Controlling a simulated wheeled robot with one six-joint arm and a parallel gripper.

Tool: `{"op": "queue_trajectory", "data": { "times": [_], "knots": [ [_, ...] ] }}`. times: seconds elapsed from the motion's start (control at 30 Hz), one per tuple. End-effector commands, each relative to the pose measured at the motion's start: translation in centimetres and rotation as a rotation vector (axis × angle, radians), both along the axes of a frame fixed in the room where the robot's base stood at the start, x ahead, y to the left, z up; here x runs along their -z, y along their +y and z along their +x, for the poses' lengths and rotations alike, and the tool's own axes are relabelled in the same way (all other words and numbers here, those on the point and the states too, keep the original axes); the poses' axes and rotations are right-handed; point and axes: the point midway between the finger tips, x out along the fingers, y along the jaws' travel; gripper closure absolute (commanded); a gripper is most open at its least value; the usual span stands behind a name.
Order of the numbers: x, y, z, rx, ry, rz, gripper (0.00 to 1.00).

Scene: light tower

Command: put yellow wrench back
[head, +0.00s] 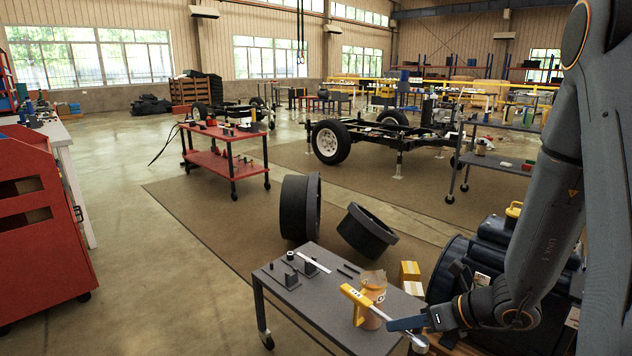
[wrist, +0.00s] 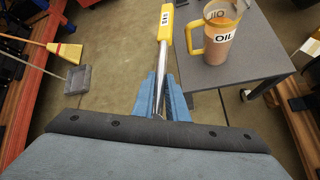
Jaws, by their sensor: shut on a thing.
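The yellow wrench (head: 356,296) has a yellow handle and a metal shaft. My gripper (head: 402,325) is shut on its metal shaft, and its blue fingers also show in the wrist view (wrist: 161,103). In the wrist view the handle of the wrench (wrist: 166,28) points away from me, up the picture. In the head view the wrench slants across the front of an oil jug at the right end of a small grey table. In the wrist view it hangs left of the table edge, over the floor.
The orange-brown oil jug (wrist: 219,45) stands close to the wrench on the grey table (head: 300,312). Dark blocks and a metal strip (head: 314,262) lie at the table's left end. Yellow boxes (head: 410,272) stand behind.

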Motion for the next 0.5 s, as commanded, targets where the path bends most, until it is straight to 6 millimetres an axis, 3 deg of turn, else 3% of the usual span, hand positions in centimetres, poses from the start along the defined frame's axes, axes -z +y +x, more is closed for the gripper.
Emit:
{"op": "queue_trajectory", "data": {
  "times": [0.1,0.5],
  "knots": [
    [-1.9,0.0,-0.2,-0.001,0.001,0.002,1.00],
    [-6.0,0.1,-0.2,-0.001,0.000,0.001,1.00]
  ]
}}
